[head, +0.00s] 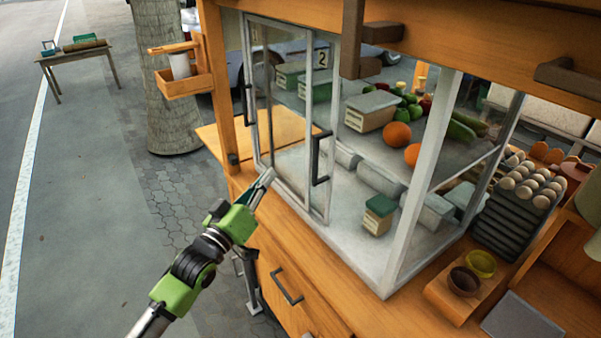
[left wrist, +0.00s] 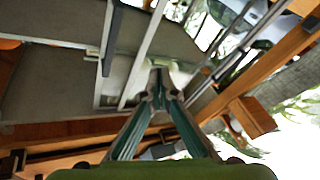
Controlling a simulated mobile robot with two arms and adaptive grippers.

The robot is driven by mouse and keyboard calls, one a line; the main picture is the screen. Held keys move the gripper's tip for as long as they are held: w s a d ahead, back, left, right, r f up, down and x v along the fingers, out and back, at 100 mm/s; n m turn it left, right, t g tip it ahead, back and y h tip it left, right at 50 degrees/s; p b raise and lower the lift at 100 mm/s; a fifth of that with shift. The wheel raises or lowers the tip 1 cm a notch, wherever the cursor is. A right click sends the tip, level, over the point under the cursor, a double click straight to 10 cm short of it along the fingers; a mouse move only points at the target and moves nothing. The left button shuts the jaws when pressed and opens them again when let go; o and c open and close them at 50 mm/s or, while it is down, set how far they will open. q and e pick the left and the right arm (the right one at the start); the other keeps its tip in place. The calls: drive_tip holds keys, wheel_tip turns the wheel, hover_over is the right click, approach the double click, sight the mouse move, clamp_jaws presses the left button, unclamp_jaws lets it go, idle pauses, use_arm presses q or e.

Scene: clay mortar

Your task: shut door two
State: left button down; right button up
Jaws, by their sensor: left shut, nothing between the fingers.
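The glass case has two sliding glass doors in pale metal frames. Door two (head: 329,110), marked by a "2" label at its upper part, has a dark upright handle (head: 321,158). It stands at the left, largely overlapping the other door (head: 249,100), which has its own dark handle. The case front right of door two is open. My left gripper (head: 268,179) is shut and empty, low in front of the doors, left of door two's handle. Whether it touches a frame is unclear. It also shows in the left wrist view (left wrist: 160,75). My right gripper is out of view.
The case holds small boxes (head: 370,110), fruit and vegetables. Egg trays (head: 520,195) and bowls (head: 480,264) stand at the right. A wooden counter with a drawer handle (head: 287,286) lies below. A wooden box (head: 183,80) hangs at the left post. Open pavement lies left.

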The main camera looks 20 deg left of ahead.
use_arm(q)
drive_tip(key=w+d+f+n+g+h+p, duration=0.1)
drive_tip(key=w+d+n+p, duration=0.3)
drive_tip(key=n, duration=0.6)
drive_tip(key=d+g+p, duration=0.1)
drive_tip(key=d+p, duration=0.1)
drive_tip(key=d, duration=0.1)
drive_tip(key=shift+w+d+f+n+g+h, duration=0.15)
drive_tip(key=shift+w+f+n+g+h, duration=0.15)
drive_tip(key=shift+w+f+n+h, duration=0.1)
